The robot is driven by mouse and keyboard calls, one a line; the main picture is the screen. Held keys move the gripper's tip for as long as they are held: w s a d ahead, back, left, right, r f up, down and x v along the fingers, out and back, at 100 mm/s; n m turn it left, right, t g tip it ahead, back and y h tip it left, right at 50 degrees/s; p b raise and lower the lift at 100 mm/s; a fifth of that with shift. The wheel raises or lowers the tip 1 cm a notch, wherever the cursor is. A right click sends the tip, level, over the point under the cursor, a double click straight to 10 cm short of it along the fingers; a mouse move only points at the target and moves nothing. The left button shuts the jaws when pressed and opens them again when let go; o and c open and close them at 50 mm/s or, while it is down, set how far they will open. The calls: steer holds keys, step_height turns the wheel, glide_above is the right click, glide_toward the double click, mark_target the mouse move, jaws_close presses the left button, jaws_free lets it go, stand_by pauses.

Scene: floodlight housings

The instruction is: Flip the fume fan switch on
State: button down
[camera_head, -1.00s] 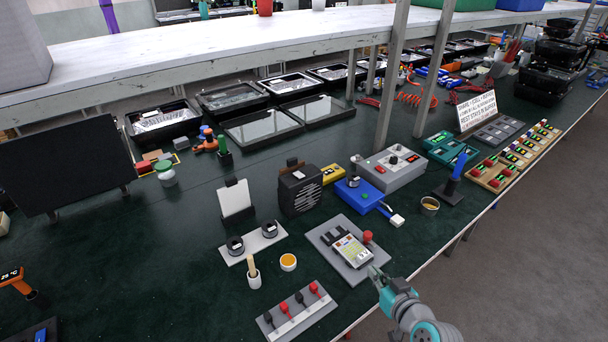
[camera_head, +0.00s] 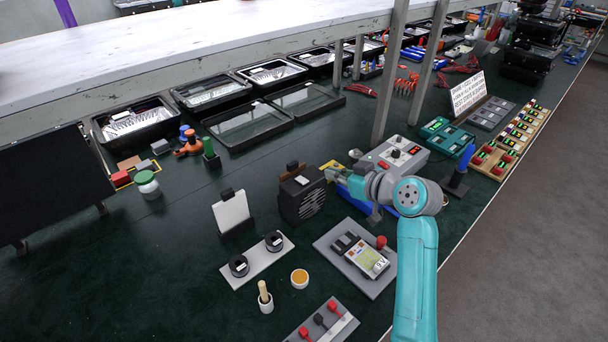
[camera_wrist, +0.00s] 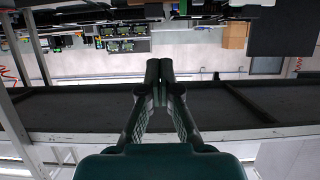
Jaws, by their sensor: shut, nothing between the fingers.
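My gripper (camera_wrist: 160,68) is shut and empty in the wrist view, fingertips together. In the head view my arm reaches in from the lower right, and its wrist end is just right of the fan. The fingertips are hard to make out there. I cannot identify the fan in the wrist view.
A blue unit (camera_head: 352,200) and a grey control box (camera_head: 393,156) are partly behind my arm. A white card stand (camera_head: 231,211) is left of the fan. A grey plate with a meter (camera_head: 352,262) lies in front. A white shelf (camera_head: 200,55) on posts overhangs the back.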

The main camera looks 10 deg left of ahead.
steer(key=shift+a, duration=0.1)
glide_above(299, 178)
steer(key=s+d, duration=0.2)
steer(key=d, duration=0.1)
step_height(299, 178, down, 4)
steer(key=shift+s+r, duration=0.1)
steer(key=shift+r, duration=0.05)
steer(key=shift+s+d+f, duration=0.15)
steer(key=shift+f, duration=0.85)
steer(key=shift+s+d+f, duration=0.1)
steer(key=shift+f, duration=0.85)
steer(key=shift+d+f, duration=0.1)
steer(key=shift+f, duration=0.3)
steer(key=shift+r, duration=0.2)
steer(key=shift+r, duration=0.65)
